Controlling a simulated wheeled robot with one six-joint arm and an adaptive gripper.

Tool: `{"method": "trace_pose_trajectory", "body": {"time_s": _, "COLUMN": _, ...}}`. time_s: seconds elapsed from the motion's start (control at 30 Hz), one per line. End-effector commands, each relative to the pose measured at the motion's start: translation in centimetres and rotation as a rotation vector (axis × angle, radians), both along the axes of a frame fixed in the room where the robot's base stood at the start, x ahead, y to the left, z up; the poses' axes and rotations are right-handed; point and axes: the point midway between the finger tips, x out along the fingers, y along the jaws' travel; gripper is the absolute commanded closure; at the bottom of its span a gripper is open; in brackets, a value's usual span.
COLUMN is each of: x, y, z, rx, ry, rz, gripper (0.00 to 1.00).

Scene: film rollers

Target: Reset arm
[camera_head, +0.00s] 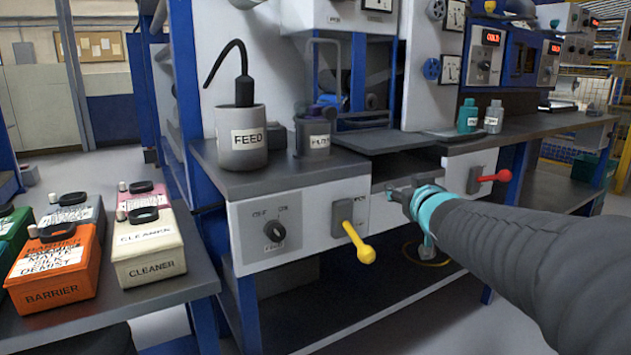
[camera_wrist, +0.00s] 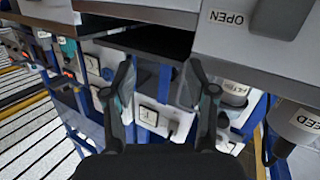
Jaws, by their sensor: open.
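My gripper (camera_head: 396,188) is in the head view, at the front of the grey bench, between the yellow-handled lever and the red-handled lever. My arm reaches to it from the lower right. In the wrist view my gripper (camera_wrist: 159,70) shows two dark fingers spread apart with nothing between them. The view past the fingers is tilted and shows parts of the machine bench. I cannot tell from the head view whether the gripper touches the bench front.
A yellow-handled lever (camera_head: 358,243), a black knob (camera_head: 274,232) and a red-handled lever (camera_head: 500,176) stick out of the bench front. A FEED pot (camera_head: 240,150) stands on the bench. BARRIER (camera_head: 52,290) and CLEANER (camera_head: 148,268) containers stand on a side table at left.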

Motion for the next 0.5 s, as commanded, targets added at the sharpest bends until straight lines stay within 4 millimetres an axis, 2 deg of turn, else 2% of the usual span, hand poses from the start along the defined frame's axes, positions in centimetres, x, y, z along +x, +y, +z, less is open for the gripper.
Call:
{"method": "trace_pose_trajectory", "body": {"time_s": 0.1, "x": -2.9, "y": -2.3, "z": -3.7, "rx": -0.031, "ry": 0.176, "rz": -0.123, "gripper": 0.43}}
{"method": "trace_pose_trajectory", "body": {"time_s": 0.23, "x": -7.6, "y": -3.6, "z": -7.6, "rx": -0.046, "ry": 0.386, "rz": -0.213, "gripper": 0.43}}
{"method": "trace_pose_trajectory", "body": {"time_s": 0.37, "x": -13.8, "y": -3.4, "z": -10.9, "rx": -0.04, "ry": 0.608, "rz": -0.254, "gripper": 0.43}}
{"method": "trace_pose_trajectory", "body": {"time_s": 0.47, "x": -19.3, "y": -2.2, "z": -12.9, "rx": -0.019, "ry": 0.778, "rz": -0.247, "gripper": 0.43}}
{"method": "trace_pose_trajectory", "body": {"time_s": 0.5, "x": -21.7, "y": -1.5, "z": -13.5, "rx": -0.005, "ry": 0.844, "rz": -0.235, "gripper": 0.43}}
